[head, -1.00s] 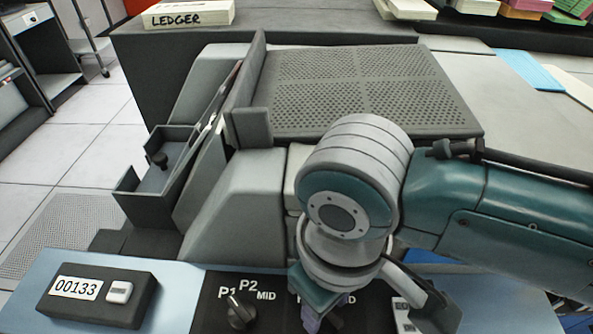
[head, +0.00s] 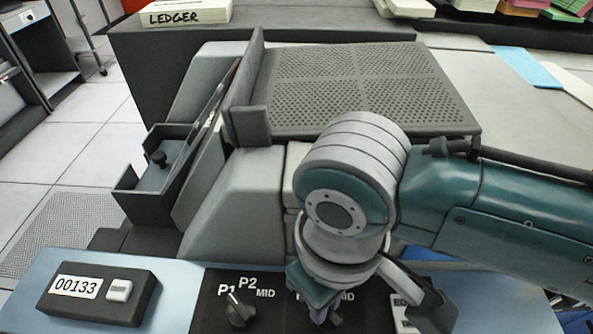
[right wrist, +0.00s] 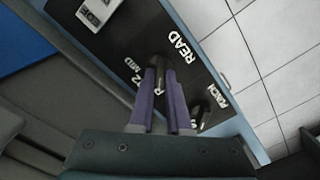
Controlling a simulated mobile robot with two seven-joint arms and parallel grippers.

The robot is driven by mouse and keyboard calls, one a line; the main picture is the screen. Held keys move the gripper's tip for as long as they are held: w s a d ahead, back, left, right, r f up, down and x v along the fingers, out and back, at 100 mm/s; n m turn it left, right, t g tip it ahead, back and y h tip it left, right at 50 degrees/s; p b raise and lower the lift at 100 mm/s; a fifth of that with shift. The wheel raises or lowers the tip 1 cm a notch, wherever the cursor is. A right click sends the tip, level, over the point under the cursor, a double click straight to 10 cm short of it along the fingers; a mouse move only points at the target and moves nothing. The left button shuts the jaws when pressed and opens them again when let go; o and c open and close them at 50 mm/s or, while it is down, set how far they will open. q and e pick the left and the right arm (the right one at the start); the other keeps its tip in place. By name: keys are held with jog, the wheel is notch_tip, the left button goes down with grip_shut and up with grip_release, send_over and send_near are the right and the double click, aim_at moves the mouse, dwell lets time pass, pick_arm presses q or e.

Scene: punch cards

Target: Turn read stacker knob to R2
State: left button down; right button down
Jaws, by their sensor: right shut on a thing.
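The read stacker knob (right wrist: 157,63) is a dark round knob beside the white READ lettering in the right wrist view. The purple fingers of my right gripper (right wrist: 160,84) are shut on it, one on each side. The labels MID, a 2 and an R show around the knob, partly covered by the fingers. Which way its pointer faces is hidden. My left gripper is not in view.
The punch knob (head: 240,311), marked P1, P2 and MID, sits just left of my gripper. A counter box (head: 100,292) reading 00133 stands further left. A grey perforated cover (head: 360,88) and sloped housings rise behind my wrist.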

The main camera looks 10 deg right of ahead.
jog(key=shift+r+m+p, duration=0.2)
jog(key=shift+m+p, duration=0.8)
jog(key=shift+p, duration=0.3)
jog(key=shift+m+p, duration=0.75)
jog(key=shift+m, duration=0.05)
jog(key=m+p, duration=0.2)
jog(key=m, duration=0.1)
jog(key=shift+d+f, duration=0.1)
jog(key=shift+f+m+p, duration=0.1)
jog(key=shift+m+p, duration=0.25)
jog(key=shift+m, duration=0.55)
jog(key=shift+d, duration=0.1)
jog(key=c, duration=0.9)
grip_release()
